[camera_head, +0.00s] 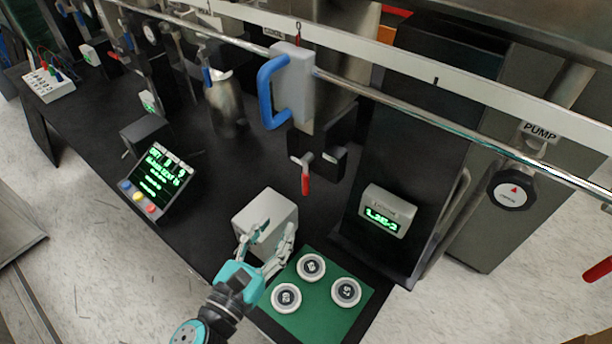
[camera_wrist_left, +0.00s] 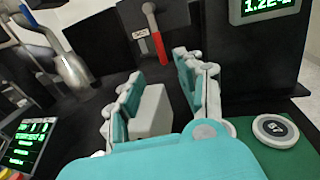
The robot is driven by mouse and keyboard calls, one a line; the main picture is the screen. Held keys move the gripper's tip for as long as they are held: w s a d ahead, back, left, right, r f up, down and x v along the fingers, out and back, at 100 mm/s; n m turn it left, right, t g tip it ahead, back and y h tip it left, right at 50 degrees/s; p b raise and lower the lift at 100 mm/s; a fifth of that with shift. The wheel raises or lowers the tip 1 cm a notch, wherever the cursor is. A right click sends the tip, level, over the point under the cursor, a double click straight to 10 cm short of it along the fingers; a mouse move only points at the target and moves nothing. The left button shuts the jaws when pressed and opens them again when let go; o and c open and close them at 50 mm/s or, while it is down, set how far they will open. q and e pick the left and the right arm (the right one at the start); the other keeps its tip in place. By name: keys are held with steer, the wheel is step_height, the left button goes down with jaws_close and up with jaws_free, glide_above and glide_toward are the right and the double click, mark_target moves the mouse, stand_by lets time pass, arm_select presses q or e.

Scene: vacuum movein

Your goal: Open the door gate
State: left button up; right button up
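A grey block with a blue U-shaped handle (camera_head: 270,92) sits on the metal rail at the upper middle. A small lever with a red grip (camera_head: 305,183) hangs below it on the dark equipment; it also shows in the wrist view (camera_wrist_left: 158,48). I cannot tell which part is the door gate. My left gripper (camera_head: 270,238) is open, low over the table front, apart from both handles. In the wrist view its fingers (camera_wrist_left: 160,88) are spread, with a pale box (camera_wrist_left: 152,112) seen between them; I see no grip on it. My right gripper is not in view.
The pale box (camera_head: 268,213) stands on the black table beside a green mat (camera_head: 322,322) with several round weights. A display with buttons (camera_head: 160,180) is left, a gauge readout (camera_head: 387,212) right. The rail (camera_head: 420,112) crosses above.

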mark_target(304, 188)
arm_select(q)
steer(key=p+x, duration=0.3)
steer(key=x, duration=0.9)
steer(key=shift+w+d, duration=0.2)
steer(key=shift+w, duration=0.1)
steer(key=shift+w+d, duration=0.1)
steer(key=shift+w, duration=0.2)
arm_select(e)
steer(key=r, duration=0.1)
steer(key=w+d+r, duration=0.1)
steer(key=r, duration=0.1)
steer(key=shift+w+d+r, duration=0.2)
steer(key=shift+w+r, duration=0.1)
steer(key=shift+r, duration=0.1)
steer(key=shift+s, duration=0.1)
arm_select(q)
steer(key=shift+c, duration=0.4)
steer(key=c, duration=0.7)
jaws_close()
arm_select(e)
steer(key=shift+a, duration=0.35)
arm_select(q)
steer(key=shift+f, duration=0.1)
